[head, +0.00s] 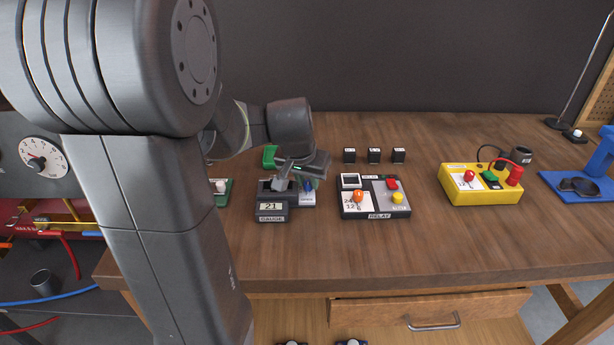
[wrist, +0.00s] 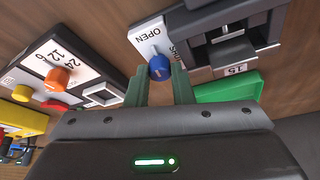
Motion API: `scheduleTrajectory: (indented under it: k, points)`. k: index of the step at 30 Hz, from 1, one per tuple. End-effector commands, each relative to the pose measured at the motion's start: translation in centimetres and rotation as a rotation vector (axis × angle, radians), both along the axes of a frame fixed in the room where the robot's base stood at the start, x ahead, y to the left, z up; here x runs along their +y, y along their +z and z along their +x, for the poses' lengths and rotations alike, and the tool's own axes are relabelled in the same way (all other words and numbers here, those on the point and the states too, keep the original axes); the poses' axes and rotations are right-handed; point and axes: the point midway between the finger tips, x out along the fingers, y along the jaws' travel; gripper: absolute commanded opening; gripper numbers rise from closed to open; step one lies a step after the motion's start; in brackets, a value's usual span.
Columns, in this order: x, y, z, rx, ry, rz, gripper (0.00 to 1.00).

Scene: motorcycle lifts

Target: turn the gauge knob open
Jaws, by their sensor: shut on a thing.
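In the head view my gripper (head: 302,171) is over the gauge's right side.
A delay box (head: 373,213) with coloured knobs stands just right of the gauge. A yellow box (head: 482,198) is farther right. Several small black blocks (head: 374,155) stand behind. The front of the bench (head: 420,255) is clear.

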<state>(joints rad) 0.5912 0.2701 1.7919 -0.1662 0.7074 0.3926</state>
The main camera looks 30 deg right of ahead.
Motion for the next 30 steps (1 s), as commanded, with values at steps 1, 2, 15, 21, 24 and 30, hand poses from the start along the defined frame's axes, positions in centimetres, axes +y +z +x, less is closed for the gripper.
scheduleTrajectory:
  k: [1,2,15,21,24,30]
  points:
    - [-0.07,0.20,-0.04,0.000,0.019,0.000,0.00]
    - [-0.07,0.17,-0.05,0.000,0.031,0.000,0.00]
    - [-0.07,0.04,-0.03,0.001,0.113,-0.001,0.00]
    - [-0.07,0.02,-0.03,0.001,0.113,-0.001,0.00]
    - [-0.07,0.02,-0.03,0.001,0.112,-0.001,0.23]
    - [-0.03,0.01,0.00,0.000,0.113,0.000,0.43]
